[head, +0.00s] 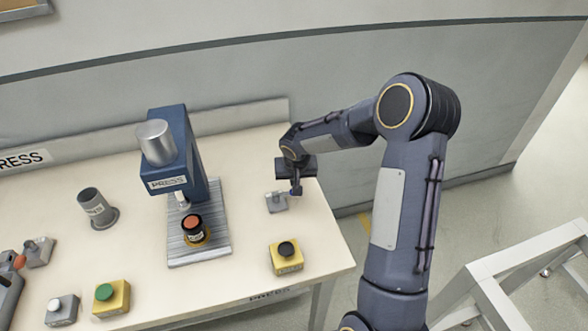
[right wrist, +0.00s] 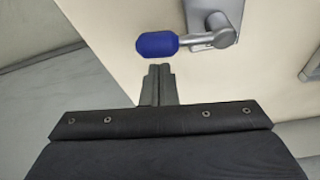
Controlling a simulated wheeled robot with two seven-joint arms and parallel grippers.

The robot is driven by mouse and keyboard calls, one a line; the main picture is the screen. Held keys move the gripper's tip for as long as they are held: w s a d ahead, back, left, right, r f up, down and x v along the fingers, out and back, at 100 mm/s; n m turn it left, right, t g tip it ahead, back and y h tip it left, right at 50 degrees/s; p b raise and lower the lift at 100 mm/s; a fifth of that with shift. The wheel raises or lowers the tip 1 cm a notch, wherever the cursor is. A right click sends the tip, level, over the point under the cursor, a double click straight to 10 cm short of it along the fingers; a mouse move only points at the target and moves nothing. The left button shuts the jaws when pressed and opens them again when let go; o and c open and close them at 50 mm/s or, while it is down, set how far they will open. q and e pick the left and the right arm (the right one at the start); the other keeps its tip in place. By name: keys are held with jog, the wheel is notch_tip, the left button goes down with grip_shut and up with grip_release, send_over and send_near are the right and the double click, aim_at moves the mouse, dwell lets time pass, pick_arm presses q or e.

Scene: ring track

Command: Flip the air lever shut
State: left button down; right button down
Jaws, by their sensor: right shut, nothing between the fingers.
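A lever with a blue grip (right wrist: 155,45) and a grey metal arm on a grey base plate (right wrist: 212,18) is in the right wrist view. The grip points left in that view. In the head view its grey base (head: 276,202) sits near the table's right end, and the grip is hidden or too small to tell. My right gripper (head: 296,190) is just beside it. In the right wrist view my right gripper's fingertips (right wrist: 158,70) are shut and empty, a little below the blue grip, with a small gap showing.
A blue press (head: 190,150) stands mid-table with a dark, orange-topped part (head: 192,228) below it. A yellow box with a black button (head: 286,258) is in front of the lever. A green-button box (head: 112,298), a grey cup (head: 94,208) and a red-knobbed fixture (head: 38,252) are left.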

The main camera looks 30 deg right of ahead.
jog(key=shift+s+a+r, duration=0.2)
jog(key=shift+s, duration=0.3)
jog(key=shift+s+a+f, duration=0.1)
jog(key=shift+s, duration=0.1)
